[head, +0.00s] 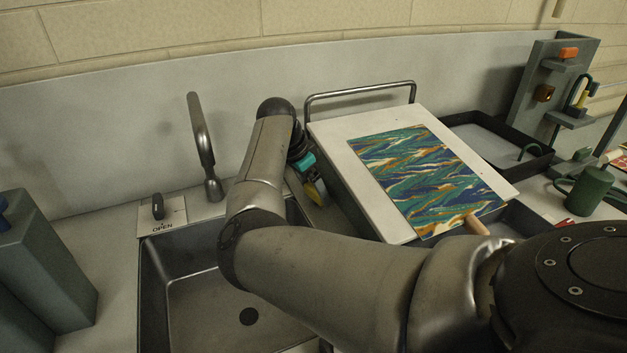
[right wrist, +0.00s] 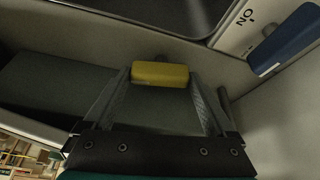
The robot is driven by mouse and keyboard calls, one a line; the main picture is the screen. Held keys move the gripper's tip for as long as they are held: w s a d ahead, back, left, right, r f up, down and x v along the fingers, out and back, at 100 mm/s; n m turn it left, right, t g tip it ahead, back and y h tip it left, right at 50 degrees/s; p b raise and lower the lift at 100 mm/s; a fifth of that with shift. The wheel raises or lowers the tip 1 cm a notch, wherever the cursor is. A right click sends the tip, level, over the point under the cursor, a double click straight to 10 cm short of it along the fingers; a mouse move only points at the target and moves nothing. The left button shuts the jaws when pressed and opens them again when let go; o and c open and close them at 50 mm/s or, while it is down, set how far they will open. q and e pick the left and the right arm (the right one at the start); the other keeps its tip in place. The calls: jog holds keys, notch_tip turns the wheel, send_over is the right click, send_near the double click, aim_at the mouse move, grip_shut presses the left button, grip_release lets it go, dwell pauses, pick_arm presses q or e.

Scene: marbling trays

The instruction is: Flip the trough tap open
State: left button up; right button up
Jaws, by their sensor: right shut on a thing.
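A metal sink trough (head: 190,300) is at the left in the head view, with a grey spout (head: 203,145) behind it. A small dark tap lever (head: 158,207) stands up on a pale plate (head: 175,216) marked OPEN. My right gripper (head: 313,183) is to the right of the spout, partly hidden by my arm. In the right wrist view its fingers (right wrist: 163,90) are closed on a yellow block-like piece (right wrist: 163,73). I cannot tell what the yellow piece belongs to. The gripper is apart from the dark lever. My left gripper is out of view.
A pale board (head: 340,140) with a marbled sheet (head: 420,175) is right of the gripper, by a metal rail (head: 360,90). A dark tray (head: 500,140) lies beyond. A blue handle (right wrist: 290,38) on a lettered plate shows in the right wrist view. Grey blocks (head: 45,265) stand at far left.

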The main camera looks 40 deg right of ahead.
jog(key=shift+d+r+m, duration=0.1)
jog(key=shift+m, duration=0.2)
jog(key=shift+m+g, duration=0.4)
jog(key=shift+m, duration=0.2)
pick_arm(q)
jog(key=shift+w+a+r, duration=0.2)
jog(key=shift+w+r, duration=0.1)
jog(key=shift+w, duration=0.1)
pick_arm(e)
jog(key=shift+m, duration=0.5)
jog(key=o, duration=1.1)
jog(key=shift+c, duration=0.2)
pick_arm(q)
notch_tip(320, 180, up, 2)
jog(key=p, duration=0.2)
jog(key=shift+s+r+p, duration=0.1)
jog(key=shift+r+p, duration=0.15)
jog(key=shift+p, duration=0.15)
pick_arm(e)
jog(key=v, duration=1.5)
jog(key=shift+w, duration=0.2)
